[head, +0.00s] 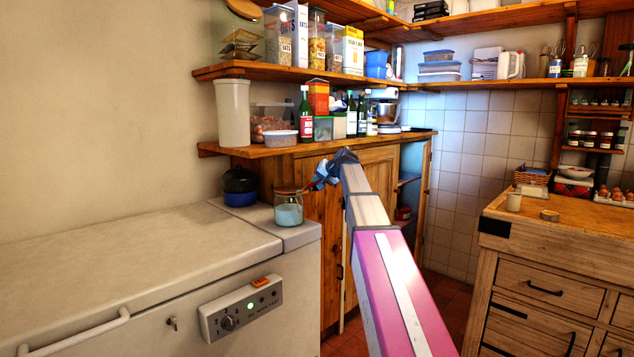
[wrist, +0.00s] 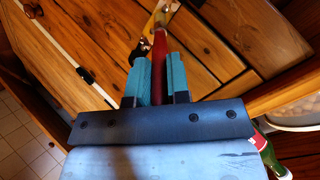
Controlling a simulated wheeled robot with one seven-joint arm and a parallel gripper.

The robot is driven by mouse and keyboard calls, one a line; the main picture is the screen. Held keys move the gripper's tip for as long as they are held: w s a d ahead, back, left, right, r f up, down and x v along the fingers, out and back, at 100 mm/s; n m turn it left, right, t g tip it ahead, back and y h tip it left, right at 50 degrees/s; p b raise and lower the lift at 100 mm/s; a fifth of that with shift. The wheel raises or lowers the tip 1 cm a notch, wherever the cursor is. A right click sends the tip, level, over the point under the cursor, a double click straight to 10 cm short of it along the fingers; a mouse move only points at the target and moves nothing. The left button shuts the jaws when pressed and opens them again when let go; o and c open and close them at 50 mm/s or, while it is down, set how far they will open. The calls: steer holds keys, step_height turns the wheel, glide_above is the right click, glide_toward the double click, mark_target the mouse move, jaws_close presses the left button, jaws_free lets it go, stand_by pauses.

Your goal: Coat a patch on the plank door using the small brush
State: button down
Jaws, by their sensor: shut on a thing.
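My gripper (wrist: 159,72) is shut on the small brush (wrist: 159,62), its teal fingers on either side of the red handle. The brush points away from my wrist, with its lighter end near the top edge of the wrist view. Beyond it are the orange-brown boards of the plank door (wrist: 205,60); I cannot tell whether the bristles touch it.
A glass jar (head: 288,212) with pale blue contents stands on the white chest freezer (head: 130,255), beside a dark blue pot (head: 239,187). The shelf (head: 275,150) above holds bottles and tubs. A wooden drawer unit (head: 545,270) stands at the right.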

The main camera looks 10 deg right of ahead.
steer(key=s+a, duration=0.2)
steer(key=a, duration=0.1)
steer(key=shift+s+a, duration=0.1)
steer(key=shift+a, duration=0.1)
steer(key=shift+s+d, duration=0.1)
stand_by(0.4)
steer(key=shift+s+d, duration=0.55)
steer(key=shift+s, duration=0.25)
steer(key=shift+s+d, duration=0.55)
steer(key=shift+s, duration=0.2)
steer(key=shift+s+d, duration=0.55)
steer(key=shift+s, duration=0.25)
steer(key=shift+s+d, duration=0.45)
steer(key=shift+s, duration=0.2)
steer(key=shift+s+d, duration=0.45)
steer(key=shift+s, duration=0.15)
